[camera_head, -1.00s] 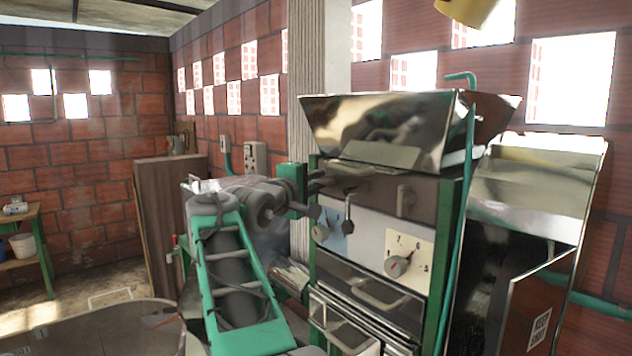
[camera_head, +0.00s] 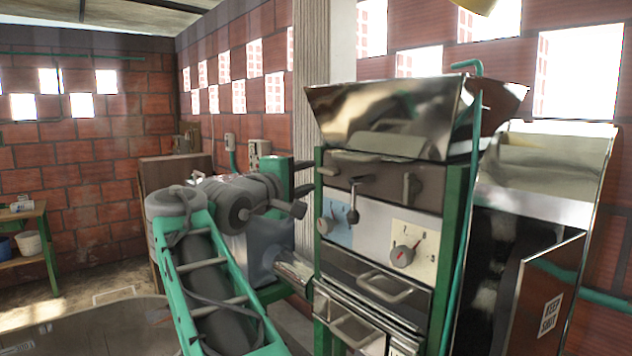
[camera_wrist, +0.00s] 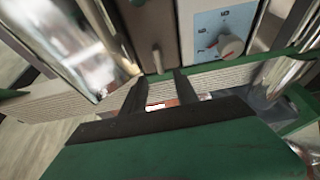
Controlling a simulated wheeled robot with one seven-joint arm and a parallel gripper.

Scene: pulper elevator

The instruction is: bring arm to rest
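My gripper (camera_head: 308,176) is at the left side of the metal machine, by its upper left edge, with its green body to the left of its dark fingers. In the wrist view, the two fingers (camera_wrist: 160,92) stand apart, with nothing held between them. The machine's front panel has a black-knobbed lever (camera_head: 353,195), a grey handle (camera_head: 410,188), a blue dial plate with a knob (camera_head: 325,225) and a white dial plate with a knob (camera_head: 402,257). The blue-plate knob (camera_wrist: 230,46) also shows in the wrist view, beyond the fingers.
A metal hopper (camera_head: 385,110) tops the machine. A tall steel chute (camera_head: 545,175) stands to its right. A pale ribbed column (camera_head: 312,60) rises behind my gripper. A brown cabinet (camera_head: 172,172) and a green-legged table (camera_head: 45,245) stand further left. Open floor lies between them.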

